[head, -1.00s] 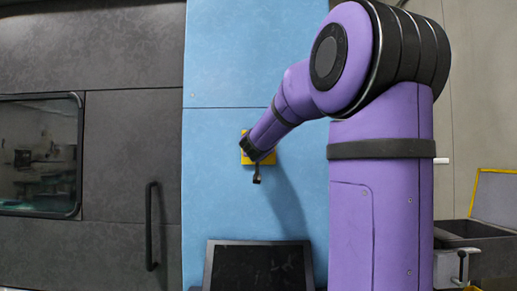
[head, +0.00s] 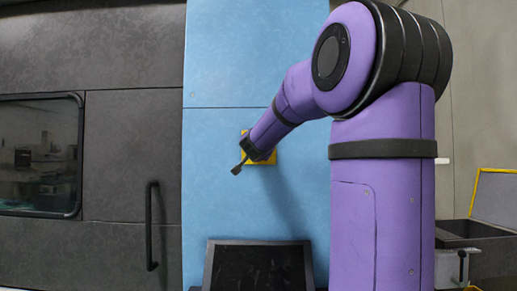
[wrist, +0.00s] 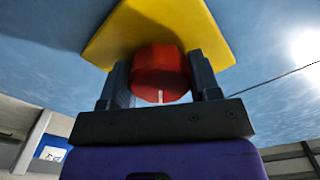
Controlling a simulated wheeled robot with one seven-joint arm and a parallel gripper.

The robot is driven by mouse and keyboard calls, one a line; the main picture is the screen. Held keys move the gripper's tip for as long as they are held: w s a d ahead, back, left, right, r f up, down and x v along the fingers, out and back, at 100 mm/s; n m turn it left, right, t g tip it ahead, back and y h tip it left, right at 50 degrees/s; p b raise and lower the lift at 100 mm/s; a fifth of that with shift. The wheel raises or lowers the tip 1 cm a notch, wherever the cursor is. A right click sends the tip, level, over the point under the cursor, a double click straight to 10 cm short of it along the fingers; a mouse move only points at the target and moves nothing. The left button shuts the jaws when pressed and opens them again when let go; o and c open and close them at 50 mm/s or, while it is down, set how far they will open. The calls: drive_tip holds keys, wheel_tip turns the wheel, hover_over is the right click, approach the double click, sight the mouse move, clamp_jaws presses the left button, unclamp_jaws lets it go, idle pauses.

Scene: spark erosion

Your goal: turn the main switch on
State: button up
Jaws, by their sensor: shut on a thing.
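The main switch is a red round knob (wrist: 160,72) with a short white mark, on a yellow plate (wrist: 150,28) fixed to the blue panel. In the wrist view my gripper (wrist: 160,80) has one dark finger on each side of the knob and is shut on it. In the head view the yellow plate (head: 270,160) shows around the end of my arm, and my gripper (head: 247,151) is up against it. The knob itself is hidden there behind my arm. A dark stub at my wrist points down and left.
A dark screen (head: 258,266) stands below the switch on the blue panel (head: 225,160). A grey door with a black handle (head: 150,225) and a window (head: 38,155) is at the left. An open grey box (head: 465,235) is at the right.

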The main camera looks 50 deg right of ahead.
drive_tip(key=m, duration=0.5)
drive_tip(key=shift+m, duration=2.4)
drive_tip(key=o, duration=0.9)
drive_tip(key=shift+a, duration=0.1)
drive_tip(key=v, duration=1)
drive_tip(key=shift+s+a, duration=0.2)
